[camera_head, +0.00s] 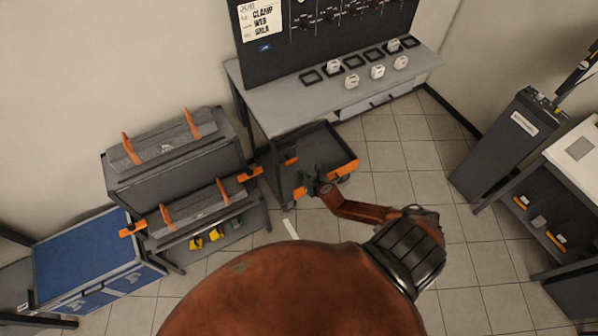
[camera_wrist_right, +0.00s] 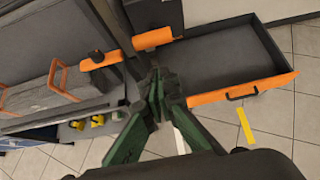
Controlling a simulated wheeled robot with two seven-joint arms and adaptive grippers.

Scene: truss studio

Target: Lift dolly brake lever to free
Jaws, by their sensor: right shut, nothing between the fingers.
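A low dark tray with an orange front edge (camera_head: 335,178), probably the dolly, stands on the floor by the workbench. It also shows in the right wrist view (camera_wrist_right: 240,88). A short orange bar (camera_head: 291,160) sits at its left side and shows larger in the wrist view (camera_wrist_right: 152,38); it may be the brake lever, but I cannot tell for sure. My right gripper (camera_head: 316,178) is shut and empty over the tray's front left in the head view. In the wrist view its fingertips (camera_wrist_right: 157,78) point just below the orange bar, apparently apart from it. My left gripper is out of view.
A grey cart (camera_head: 150,177) with orange handles and orange corner pieces (camera_head: 250,172) stands left of the tray. The workbench (camera_head: 262,108) rises behind it. A blue case (camera_head: 82,255) is far left. Tiled floor (camera_head: 400,170) is clear to the right.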

